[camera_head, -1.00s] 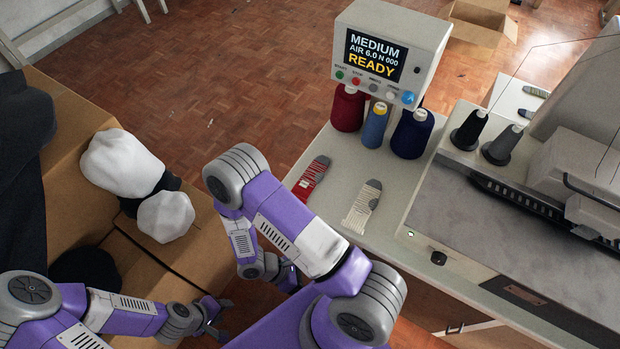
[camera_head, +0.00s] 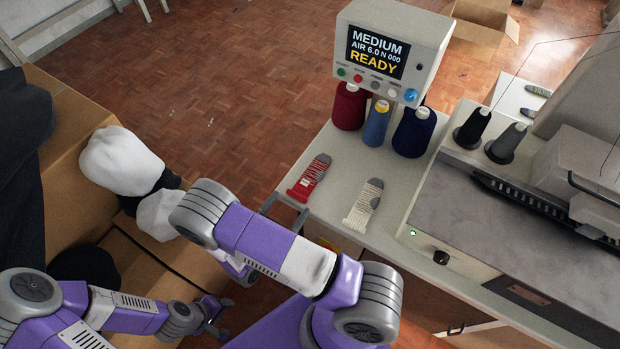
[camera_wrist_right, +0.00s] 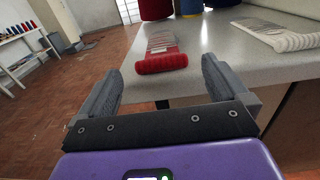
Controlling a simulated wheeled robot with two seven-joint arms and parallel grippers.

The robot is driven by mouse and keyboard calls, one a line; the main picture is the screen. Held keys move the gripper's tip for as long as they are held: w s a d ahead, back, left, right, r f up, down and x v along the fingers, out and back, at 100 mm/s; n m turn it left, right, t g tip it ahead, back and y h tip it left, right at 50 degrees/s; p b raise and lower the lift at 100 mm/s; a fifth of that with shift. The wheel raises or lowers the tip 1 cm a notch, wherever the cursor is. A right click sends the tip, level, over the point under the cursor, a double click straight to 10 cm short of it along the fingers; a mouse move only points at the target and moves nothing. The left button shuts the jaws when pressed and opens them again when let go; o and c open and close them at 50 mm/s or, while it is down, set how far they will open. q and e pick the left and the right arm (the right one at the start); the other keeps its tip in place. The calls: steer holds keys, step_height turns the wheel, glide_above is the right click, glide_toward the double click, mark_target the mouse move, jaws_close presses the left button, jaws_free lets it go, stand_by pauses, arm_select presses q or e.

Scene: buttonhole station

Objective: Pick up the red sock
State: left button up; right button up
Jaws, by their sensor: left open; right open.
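The red sock (camera_head: 309,178), with pale stripes and a grey end, lies flat near the left edge of the white tabletop. In the right wrist view the red sock (camera_wrist_right: 162,56) lies ahead, between the lines of the two fingers. My right gripper (camera_head: 284,212) is open and empty at the table's edge, just short of the sock's red cuff. In the wrist view its fingers (camera_wrist_right: 160,84) are spread wide and apart from the sock. My left gripper (camera_head: 215,318) is open and empty at the lower left, far from the sock.
A cream striped sock (camera_head: 363,205) lies right of the red one. Thread cones, including a blue one (camera_head: 376,124), stand behind under the display box (camera_head: 390,50). A grey machine (camera_head: 500,235) fills the right. A cardboard box (camera_head: 85,110) with dark and white bundles stands left.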

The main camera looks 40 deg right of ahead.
steer(key=shift+x, duration=0.9)
steer(key=shift+c, duration=0.3)
steer(key=c, duration=1)
steer(key=shift+r, duration=0.1)
